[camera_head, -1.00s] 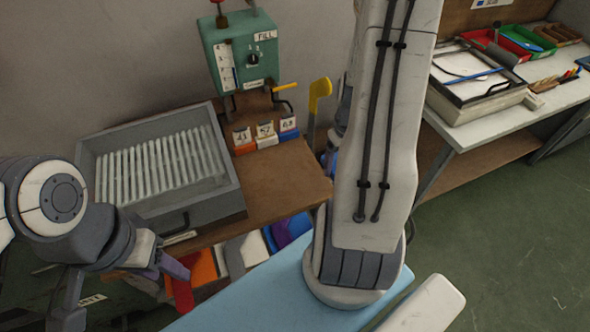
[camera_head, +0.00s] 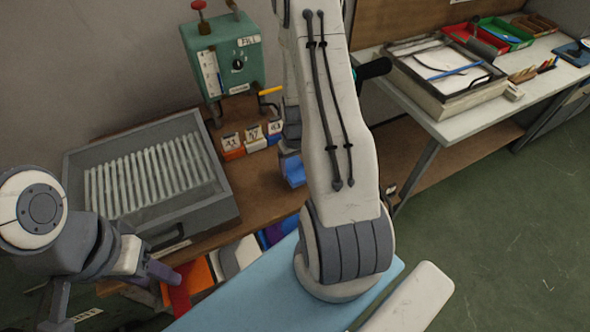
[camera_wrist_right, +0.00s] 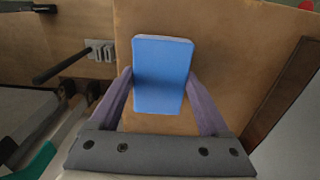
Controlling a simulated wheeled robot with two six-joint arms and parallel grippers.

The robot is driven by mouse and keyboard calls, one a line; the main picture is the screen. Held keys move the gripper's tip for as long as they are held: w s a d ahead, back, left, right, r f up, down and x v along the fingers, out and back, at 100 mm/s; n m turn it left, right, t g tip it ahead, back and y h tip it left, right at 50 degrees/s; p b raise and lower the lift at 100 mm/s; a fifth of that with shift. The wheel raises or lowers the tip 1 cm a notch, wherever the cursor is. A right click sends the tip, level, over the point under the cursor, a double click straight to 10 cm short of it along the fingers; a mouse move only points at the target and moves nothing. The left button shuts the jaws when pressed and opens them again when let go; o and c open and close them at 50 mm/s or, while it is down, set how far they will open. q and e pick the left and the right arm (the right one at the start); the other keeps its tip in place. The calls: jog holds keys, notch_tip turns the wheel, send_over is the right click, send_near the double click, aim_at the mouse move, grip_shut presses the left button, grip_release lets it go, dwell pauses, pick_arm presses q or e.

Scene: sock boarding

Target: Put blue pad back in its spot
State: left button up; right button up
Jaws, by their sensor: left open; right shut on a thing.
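The blue pad (camera_wrist_right: 162,72) is a flat block between the purple fingers of my right gripper (camera_wrist_right: 162,90) in the right wrist view, above a brown board surface. In the head view a blue piece (camera_head: 292,170), apparently the same pad, shows at the left edge of my right arm, over the brown bench top. The arm hides the fingers there. My left gripper (camera_head: 115,300) is open and empty at the lower left, low in front of the grey tray. I cannot tell which place is the pad's spot.
A grey tray (camera_head: 205,215) with white slats stands on the brown bench (camera_head: 262,190). Behind are a green machine (camera_head: 225,60) and small labelled blocks (camera_head: 254,140). Coloured pieces (camera_head: 230,258) sit below the bench edge. A white table (camera_head: 450,130) stands at right.

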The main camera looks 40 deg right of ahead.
aim_at(295, 169)
jog(key=shift+f, duration=1.05)
jog(key=shift+f, duration=0.1)
jog(key=o, duration=1.2)
jog(key=shift+c, duration=0.2)
notch_tip(295, 169, up, 12)
jog(key=b, duration=0.1)
